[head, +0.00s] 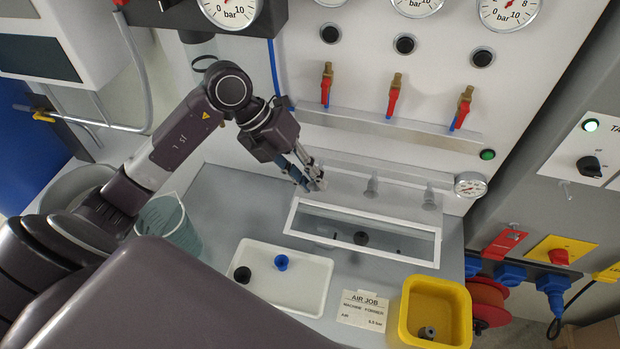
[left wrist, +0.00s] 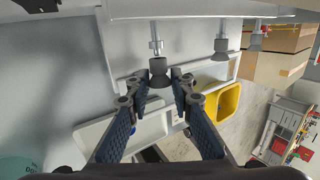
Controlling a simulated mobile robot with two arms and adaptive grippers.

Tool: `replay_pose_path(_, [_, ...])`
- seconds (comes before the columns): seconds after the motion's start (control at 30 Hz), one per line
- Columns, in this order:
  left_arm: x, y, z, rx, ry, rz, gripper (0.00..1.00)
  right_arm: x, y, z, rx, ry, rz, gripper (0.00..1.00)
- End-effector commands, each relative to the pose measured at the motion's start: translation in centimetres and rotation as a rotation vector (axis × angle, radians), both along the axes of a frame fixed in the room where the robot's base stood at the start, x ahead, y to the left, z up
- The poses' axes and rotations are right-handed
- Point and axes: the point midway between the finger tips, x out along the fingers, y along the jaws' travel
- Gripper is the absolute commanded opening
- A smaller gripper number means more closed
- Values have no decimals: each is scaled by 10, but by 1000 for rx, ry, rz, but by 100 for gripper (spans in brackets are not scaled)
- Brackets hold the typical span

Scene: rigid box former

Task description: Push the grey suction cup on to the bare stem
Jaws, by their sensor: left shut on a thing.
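My left gripper (head: 316,184) is at the left end of the row under the white ledge. It is shut on a dark grey suction cup (left wrist: 159,74), which sits between the fingertips in the left wrist view. The bare metal stem (left wrist: 155,40) hangs just above the cup, a little to the left of its middle. The cup's top is very close to the stem's tip; I cannot tell whether they touch. In the head view the fingers mostly hide the cup and stem. My right gripper is out of view.
Two more stems carry grey cups (head: 371,186) (head: 430,199) to the right. A white-framed opening (head: 292,217) lies below. A white tray (head: 305,300) holds a black cup (head: 242,274) and a blue cup (head: 281,262). A yellow bin (head: 462,312) holds a grey piece (head: 427,332).

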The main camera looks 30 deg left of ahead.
Motion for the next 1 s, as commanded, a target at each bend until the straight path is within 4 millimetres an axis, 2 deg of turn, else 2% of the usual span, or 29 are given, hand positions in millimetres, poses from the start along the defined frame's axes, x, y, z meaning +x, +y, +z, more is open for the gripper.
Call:
replay_pose_path(0.73, [10,2,0,0,0,-1,11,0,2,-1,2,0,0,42])
replay_pose_path(0.77, [9,2,0,0,0,-1,23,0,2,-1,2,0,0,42])
replay_pose_path(0.8, [9,2,0,0,1,-2,27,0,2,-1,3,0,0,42])
replay_pose_path(0.93, [9,2,0,0,0,-1,41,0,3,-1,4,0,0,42])
replay_pose_path(1.0, [9,2,0,0,0,-1,41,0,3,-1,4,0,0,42])
